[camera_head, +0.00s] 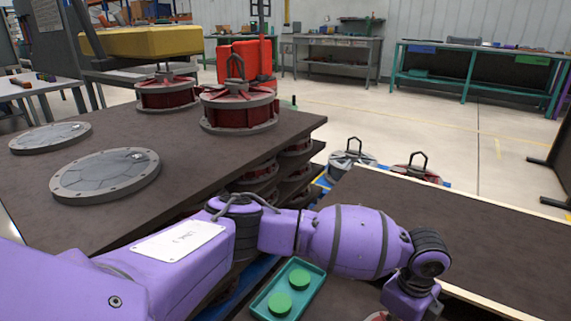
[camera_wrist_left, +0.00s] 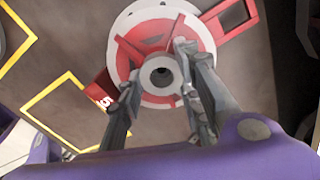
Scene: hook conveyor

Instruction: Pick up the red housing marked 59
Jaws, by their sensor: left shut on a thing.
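In the left wrist view a red housing (camera_wrist_left: 122,62) with a pale round flange and a dark centre hole lies below my left gripper (camera_wrist_left: 158,63). The gripper's two fingers stand over the hub, apart from each other, and are shut on the housing; the exact contact is hard to make out. A red tag (camera_wrist_left: 103,92) at its left side shows a 5; the rest of the mark is hidden by a finger. In the head view only a sliver of red shows under my left wrist at the bottom edge, and the gripper itself is out of frame.
In the head view two red housings (camera_head: 240,112) (camera_head: 167,95) and two grey lids (camera_head: 105,178) (camera_head: 50,138) sit on the dark table at left. A green tray (camera_head: 262,300) with two round green pieces lies near my arm. The dark surface at right (camera_head: 480,225) is largely clear.

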